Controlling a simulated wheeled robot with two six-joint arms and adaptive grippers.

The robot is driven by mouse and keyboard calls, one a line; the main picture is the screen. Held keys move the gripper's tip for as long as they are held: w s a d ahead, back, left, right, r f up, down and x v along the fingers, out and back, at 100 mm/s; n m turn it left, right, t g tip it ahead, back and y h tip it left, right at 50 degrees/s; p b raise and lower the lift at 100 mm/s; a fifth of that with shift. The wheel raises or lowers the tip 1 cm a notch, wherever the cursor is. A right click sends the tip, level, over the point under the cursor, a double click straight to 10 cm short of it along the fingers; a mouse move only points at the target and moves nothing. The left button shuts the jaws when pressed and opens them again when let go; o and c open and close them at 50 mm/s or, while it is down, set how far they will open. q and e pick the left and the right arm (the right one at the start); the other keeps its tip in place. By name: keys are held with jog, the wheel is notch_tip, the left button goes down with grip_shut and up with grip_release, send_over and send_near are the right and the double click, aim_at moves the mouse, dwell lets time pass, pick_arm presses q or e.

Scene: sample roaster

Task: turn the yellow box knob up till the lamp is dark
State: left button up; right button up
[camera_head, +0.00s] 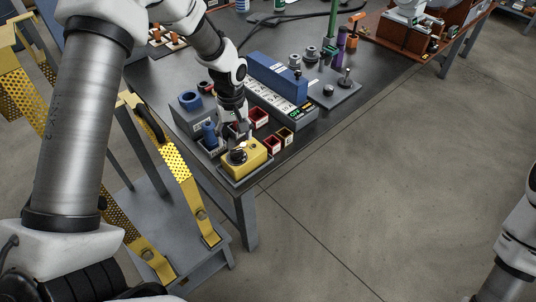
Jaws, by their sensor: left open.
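The yellow box (243,163) sits on a grey tray at the near corner of the dark table. Its dark round knob (238,156) is on the top face. My left gripper (236,140) points down right at the knob, its fingers open. I cannot tell whether the fingers touch the knob. The lamp is too small or hidden to make out. My right arm shows only at the right edge, and its gripper is out of view.
Small red boxes (271,144) stand close beside the yellow box. A blue block (277,78) on a grey labelled unit lies behind them. The floor (370,190) at right is clear.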

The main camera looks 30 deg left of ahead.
aim_at(235, 150)
pick_arm(q)
jog(key=shift+w+a+r, duration=0.2)
jog(key=shift+a+r, duration=0.1)
jog(key=shift+r, duration=0.2)
jog(key=shift+a+f, duration=0.15)
jog(key=shift+f, duration=0.2)
notch_tip(235, 150, down, 6)
jog(key=shift+f, duration=0.5)
jog(key=c, duration=1.2)
